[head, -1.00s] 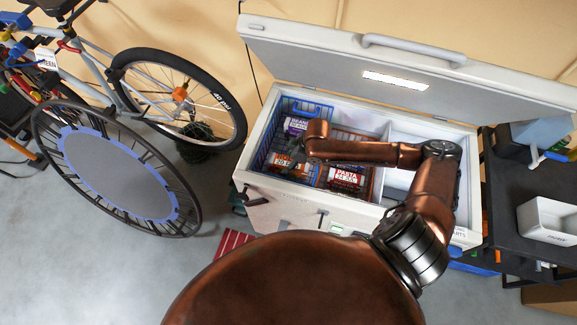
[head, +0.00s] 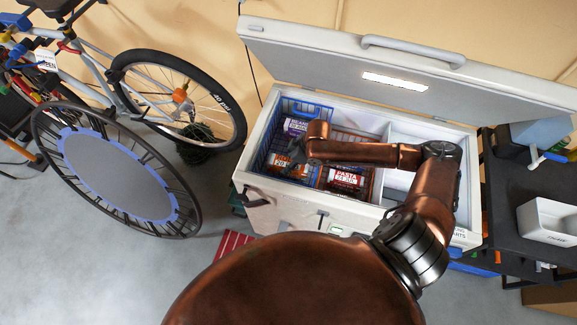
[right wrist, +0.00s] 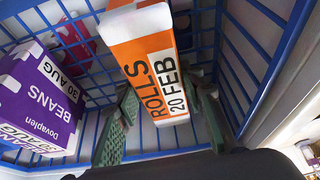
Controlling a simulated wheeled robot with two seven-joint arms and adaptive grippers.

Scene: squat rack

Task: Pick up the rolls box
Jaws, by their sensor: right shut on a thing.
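The rolls box (right wrist: 152,70) is orange and white, marked "ROLLS 20 FEB". In the right wrist view it stands between the two green-grey fingers of my right gripper (right wrist: 164,118), which is shut on it. In the head view the rolls box (head: 281,164) is inside the blue wire basket (head: 262,150) in the open chest freezer, partly hidden by my right gripper (head: 296,157). My left gripper is in neither view.
A purple beans box (right wrist: 40,95) is beside the rolls box in the basket. A pasta box (head: 346,180) is to the right in the freezer (head: 300,210). The freezer lid (head: 400,65) is up behind my arm. The freezer's right compartment looks mostly empty.

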